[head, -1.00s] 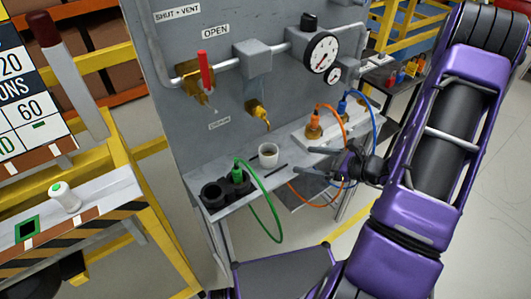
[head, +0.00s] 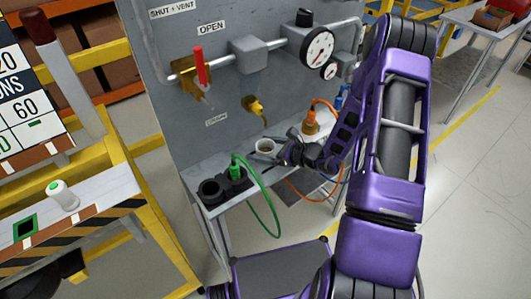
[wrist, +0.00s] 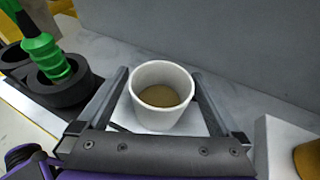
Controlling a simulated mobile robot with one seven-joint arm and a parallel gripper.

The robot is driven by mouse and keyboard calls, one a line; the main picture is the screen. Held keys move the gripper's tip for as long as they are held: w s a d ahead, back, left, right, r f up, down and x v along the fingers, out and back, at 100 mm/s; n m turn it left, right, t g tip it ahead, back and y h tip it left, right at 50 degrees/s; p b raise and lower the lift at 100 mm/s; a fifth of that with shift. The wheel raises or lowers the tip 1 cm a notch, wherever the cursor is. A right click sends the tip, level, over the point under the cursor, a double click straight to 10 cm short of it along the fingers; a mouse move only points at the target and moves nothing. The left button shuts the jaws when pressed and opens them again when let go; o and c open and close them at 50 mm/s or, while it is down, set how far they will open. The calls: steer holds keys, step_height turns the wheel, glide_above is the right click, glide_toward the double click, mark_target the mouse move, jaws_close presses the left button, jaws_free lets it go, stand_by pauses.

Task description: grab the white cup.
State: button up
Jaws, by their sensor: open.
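The white cup (head: 265,147) stands upright on the grey shelf of the panel, below the brass spout. In the wrist view the cup (wrist: 162,95) sits between the two open fingers of my gripper (wrist: 162,90), one finger on each side. The cup holds some brownish content or has a brown bottom. My gripper (head: 272,148) reaches in from the right in the head view. I cannot tell whether the fingers touch the cup.
A green connector (head: 236,170) with a green hose stands in a black holder (head: 211,191) left of the cup. An orange connector (head: 310,123) with its hose stands to the right. The grey panel (head: 190,120) rises behind. A brass spout (head: 257,106) hangs above the cup.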

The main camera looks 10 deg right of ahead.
steer(key=shift+x, duration=0.95)
steer(key=shift+d, duration=0.1)
steer(key=shift+c, duration=0.2)
steer(key=c, duration=1.3)
steer(key=shift+r, duration=0.1)
